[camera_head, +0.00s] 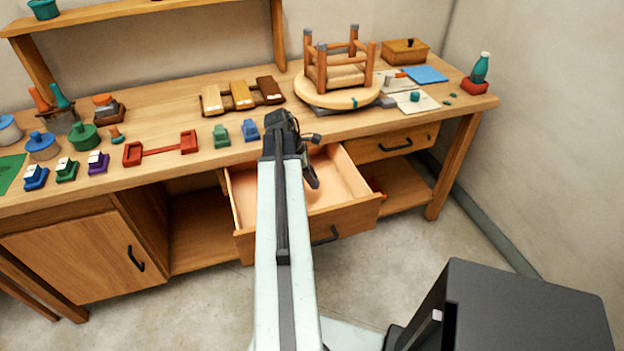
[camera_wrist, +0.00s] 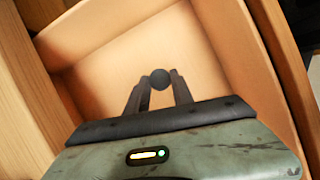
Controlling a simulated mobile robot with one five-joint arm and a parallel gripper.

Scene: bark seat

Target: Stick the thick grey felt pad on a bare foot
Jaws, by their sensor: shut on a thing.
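A round wooden stool (camera_head: 340,98) lies upside down on the bench, legs up. Three feet show grey tips; the right front foot (camera_head: 371,46) looks like bare wood. My gripper (camera_wrist: 159,88) is shut on a small, round, dark grey pad (camera_wrist: 160,77), held between the fingertips in the wrist view. In the head view my gripper (camera_head: 304,155) is over the open drawer (camera_head: 325,190), in front of and below the stool. The pad cannot be made out clearly there. The drawer's visible floor looks empty.
Papers (camera_head: 415,101), a blue sheet (camera_head: 425,75), a wooden box (camera_head: 405,51) and a teal bottle (camera_head: 480,68) stand right of the stool. Wooden blocks (camera_head: 240,95), red clamps (camera_head: 160,149) and small coloured tools crowd the bench to the left. A shelf (camera_head: 120,12) runs above.

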